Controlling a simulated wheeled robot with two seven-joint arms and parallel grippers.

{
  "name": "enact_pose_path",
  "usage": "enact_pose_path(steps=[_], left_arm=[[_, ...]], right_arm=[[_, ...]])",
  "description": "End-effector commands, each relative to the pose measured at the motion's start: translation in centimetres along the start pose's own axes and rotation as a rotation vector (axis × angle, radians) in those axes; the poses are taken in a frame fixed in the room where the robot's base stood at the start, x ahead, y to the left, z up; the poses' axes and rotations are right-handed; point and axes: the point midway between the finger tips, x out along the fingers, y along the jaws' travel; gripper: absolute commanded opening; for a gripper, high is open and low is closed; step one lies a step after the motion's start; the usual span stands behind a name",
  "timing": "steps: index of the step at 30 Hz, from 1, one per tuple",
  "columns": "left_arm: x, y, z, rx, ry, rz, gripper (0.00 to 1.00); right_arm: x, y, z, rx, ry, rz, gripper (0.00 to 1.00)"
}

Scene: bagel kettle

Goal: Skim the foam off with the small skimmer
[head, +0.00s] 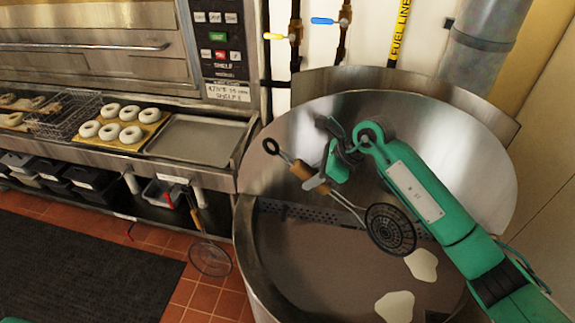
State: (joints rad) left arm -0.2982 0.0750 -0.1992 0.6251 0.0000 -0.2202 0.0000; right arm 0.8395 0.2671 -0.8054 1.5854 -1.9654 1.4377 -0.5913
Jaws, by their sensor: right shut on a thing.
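The small skimmer (391,230) has a dark perforated disc, a wire shaft and a wooden handle. My right gripper (318,182) is shut on the wooden handle and holds the skimmer over the kettle. The big round steel kettle (248,215) is filled with brownish-grey liquid (320,270). One pale foam patch (421,265) floats just below and right of the disc in the picture. Another foam patch (395,307) lies nearer the front. The disc appears above the liquid; its exact height is hard to tell. My left gripper is out of view.
A larger wire skimmer (210,260) hangs left of the kettle. A bare metal tray (195,140) and a board (148,130) of several bagels lie on the counter. A perforated strip (300,211) crosses the kettle's back. Valves (293,37) and pipes are behind.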

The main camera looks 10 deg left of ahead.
Motion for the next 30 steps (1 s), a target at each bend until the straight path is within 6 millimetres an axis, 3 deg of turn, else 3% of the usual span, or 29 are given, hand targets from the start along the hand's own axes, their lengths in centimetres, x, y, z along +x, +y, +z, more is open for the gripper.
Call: enact_pose_path(steps=[1, 17, 30], left_arm=[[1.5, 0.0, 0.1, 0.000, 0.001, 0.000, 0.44], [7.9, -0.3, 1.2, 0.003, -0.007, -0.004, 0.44], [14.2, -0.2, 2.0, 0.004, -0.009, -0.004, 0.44]], right_arm=[[1.6, 0.2, -1.9, 0.005, -0.018, 0.007, 0.00], [6.7, 0.2, -13.6, 0.007, -0.225, 0.004, 0.00], [14.5, 0.1, -16.7, -0.001, -0.117, 0.003, 0.00]])
